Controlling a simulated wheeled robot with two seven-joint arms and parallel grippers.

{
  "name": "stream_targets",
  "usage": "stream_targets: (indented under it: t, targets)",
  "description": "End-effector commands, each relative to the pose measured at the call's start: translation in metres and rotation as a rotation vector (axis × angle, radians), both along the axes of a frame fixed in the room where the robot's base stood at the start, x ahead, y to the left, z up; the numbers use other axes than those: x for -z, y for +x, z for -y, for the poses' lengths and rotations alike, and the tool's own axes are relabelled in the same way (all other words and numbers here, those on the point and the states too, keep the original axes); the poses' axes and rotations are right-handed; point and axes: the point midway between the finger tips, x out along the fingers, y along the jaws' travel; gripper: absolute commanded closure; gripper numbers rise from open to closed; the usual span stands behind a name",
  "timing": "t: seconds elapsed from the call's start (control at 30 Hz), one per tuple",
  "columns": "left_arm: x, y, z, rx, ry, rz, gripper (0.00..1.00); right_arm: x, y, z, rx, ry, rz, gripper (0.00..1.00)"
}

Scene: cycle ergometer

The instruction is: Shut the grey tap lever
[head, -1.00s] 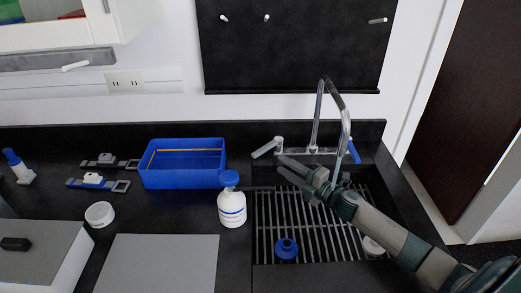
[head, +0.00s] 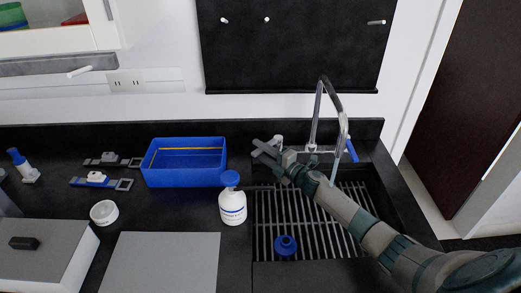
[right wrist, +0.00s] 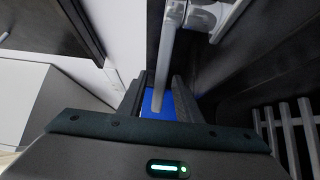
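The grey tap lever (right wrist: 163,65) sticks out from its tap body in the right wrist view, its free end between my finger pads. In the head view the top of the grey tap (head: 278,139) shows just behind my right gripper (head: 262,152), which hides most of the lever. My right gripper (right wrist: 158,100) is open, one finger on each side of the lever; I cannot tell whether either finger touches it. My left gripper is not in view.
The curved spout (head: 343,125) and blue tap lever (head: 352,150) stand to the right. The sink grating (head: 315,235) holds a blue item (head: 285,246). A white bottle (head: 232,207) stands beside the sink, and a blue bin (head: 183,176) sits left of the tap.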

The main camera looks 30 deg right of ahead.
Motion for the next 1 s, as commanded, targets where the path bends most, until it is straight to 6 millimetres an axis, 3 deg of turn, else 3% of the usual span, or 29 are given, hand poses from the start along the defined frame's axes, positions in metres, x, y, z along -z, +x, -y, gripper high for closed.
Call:
stream_targets:
  t: [0.23, 0.37, 0.4, 0.73, 1.0]
  targets:
    - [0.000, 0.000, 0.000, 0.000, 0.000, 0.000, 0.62, 0.000, 0.000, 0.000, 0.000, 0.000, 0.000, 0.69]
    - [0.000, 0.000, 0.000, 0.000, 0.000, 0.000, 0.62, 0.000, 0.000, 0.000, 0.000, 0.000, 0.000, 0.97]
    - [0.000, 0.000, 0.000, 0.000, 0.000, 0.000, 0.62, 0.000, 0.000, 0.000, 0.000, 0.000, 0.000, 1.00]
    - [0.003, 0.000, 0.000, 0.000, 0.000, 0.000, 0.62, 0.001, -0.001, 0.001, -0.014, -0.003, 0.001, 1.00]
    - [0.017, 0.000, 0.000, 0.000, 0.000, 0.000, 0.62, 0.003, -0.008, 0.005, -0.095, -0.004, 0.001, 1.00]
